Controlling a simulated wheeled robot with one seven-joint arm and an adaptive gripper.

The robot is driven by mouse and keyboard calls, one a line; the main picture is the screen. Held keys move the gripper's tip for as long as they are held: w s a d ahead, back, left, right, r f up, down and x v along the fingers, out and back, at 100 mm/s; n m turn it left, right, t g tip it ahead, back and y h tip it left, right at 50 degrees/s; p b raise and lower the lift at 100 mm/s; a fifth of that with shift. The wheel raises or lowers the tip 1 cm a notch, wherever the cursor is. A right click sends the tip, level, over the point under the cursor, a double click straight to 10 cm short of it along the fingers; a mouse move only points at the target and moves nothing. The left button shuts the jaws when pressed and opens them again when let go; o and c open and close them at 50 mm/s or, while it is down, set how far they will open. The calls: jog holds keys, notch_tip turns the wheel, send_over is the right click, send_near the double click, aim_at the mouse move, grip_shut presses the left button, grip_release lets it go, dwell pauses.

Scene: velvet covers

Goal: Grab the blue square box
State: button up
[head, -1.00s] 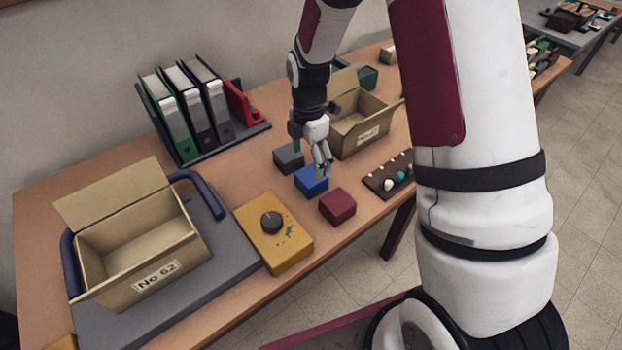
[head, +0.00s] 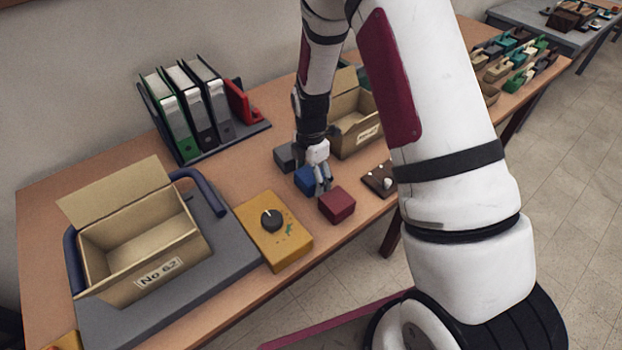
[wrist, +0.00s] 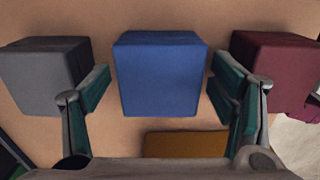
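The blue square box (head: 305,179) sits on the wooden table between a grey box (head: 287,156) and a dark red box (head: 337,205). My gripper (head: 323,190) is low over the table at the blue box, partly hiding it in the head view. In the wrist view the blue box (wrist: 160,75) lies centred ahead of my gripper (wrist: 162,92). The fingers are spread wide, the left one beside the grey box (wrist: 45,78) and the right one beside the dark red box (wrist: 278,72). Nothing is between the pads that I can see gripped.
A yellow box with a black knob (head: 273,230) stands to the left of the red box. An open carton (head: 355,125) is behind, and a carton marked No 62 (head: 140,245) stands at left. Binders (head: 190,110) stand at the back. A dark tray (head: 380,180) lies at right.

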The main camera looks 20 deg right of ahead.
jog(key=c, duration=1.1)
jog(key=shift+o, duration=0.2)
jog(key=shift+r, duration=0.1)
